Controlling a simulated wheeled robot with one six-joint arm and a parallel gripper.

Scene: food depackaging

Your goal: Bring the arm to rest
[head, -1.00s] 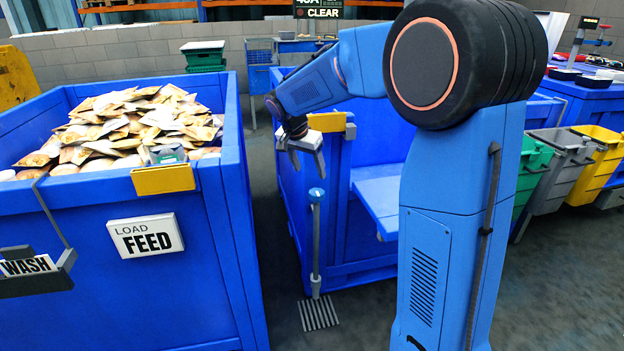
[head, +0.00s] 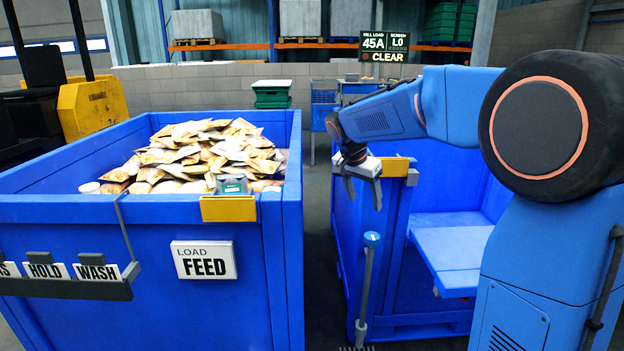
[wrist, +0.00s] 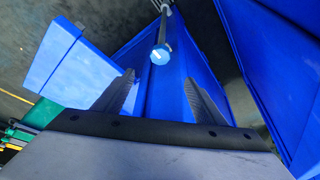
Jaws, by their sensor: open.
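My gripper (head: 362,188) hangs at the end of my blue arm, fingers pointing down, in the gap between two large blue bins in the head view. Its fingers are apart with nothing between them. In the wrist view my gripper (wrist: 158,95) shows two grey fingers spread wide, with a blue-capped post (wrist: 161,53) beyond them. In the head view that post (head: 368,270) stands below and close to the fingers.
The left bin (head: 130,240) holds many pouches (head: 205,155) and carries a "LOAD FEED" sign (head: 204,260). The right bin (head: 425,315) has a folded-down flap (head: 450,255). A sign rack (head: 70,288) hangs at front left. A yellow forklift (head: 90,110) stands behind.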

